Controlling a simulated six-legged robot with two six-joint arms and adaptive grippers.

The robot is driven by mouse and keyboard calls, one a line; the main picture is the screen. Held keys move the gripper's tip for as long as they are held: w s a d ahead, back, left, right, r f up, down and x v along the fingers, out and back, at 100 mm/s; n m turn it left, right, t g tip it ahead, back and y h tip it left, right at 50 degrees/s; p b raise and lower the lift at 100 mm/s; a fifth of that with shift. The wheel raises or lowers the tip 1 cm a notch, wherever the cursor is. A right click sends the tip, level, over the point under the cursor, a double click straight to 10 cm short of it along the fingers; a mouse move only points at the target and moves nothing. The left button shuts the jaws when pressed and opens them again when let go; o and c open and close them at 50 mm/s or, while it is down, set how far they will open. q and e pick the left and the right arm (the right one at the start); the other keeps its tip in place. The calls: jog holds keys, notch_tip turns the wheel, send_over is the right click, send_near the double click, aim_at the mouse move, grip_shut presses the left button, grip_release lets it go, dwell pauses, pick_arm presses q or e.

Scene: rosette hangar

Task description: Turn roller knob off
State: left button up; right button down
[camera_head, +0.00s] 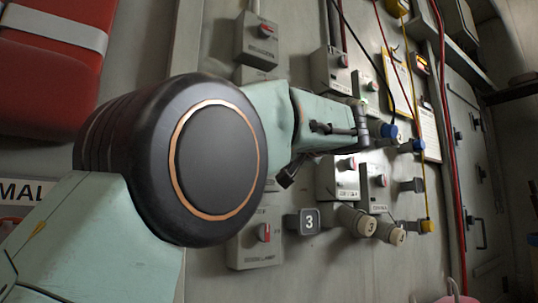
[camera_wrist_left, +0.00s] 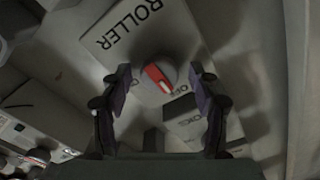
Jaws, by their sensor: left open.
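In the left wrist view, the roller knob (camera_wrist_left: 158,77) is a round grey knob with a red bar and a white mark toward its lower-right end. It sits on a pale box (camera_wrist_left: 125,28) lettered "ROLLER". I cannot pick out the roller knob there. My right gripper is not in view.
Other switch boxes with red knobs stand close by, including an upper one (camera_head: 257,40) and a lower one (camera_head: 256,240). Blue plugs (camera_head: 389,131), beige plugs (camera_head: 366,225) and a yellow cable (camera_head: 415,100) lie near the gripper. A red hose (camera_head: 451,140) runs at the right.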

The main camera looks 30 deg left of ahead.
pick_arm(q)
jog(key=v, duration=0.7)
jog(key=shift+d, duration=0.3)
jog(key=shift+s, duration=0.1)
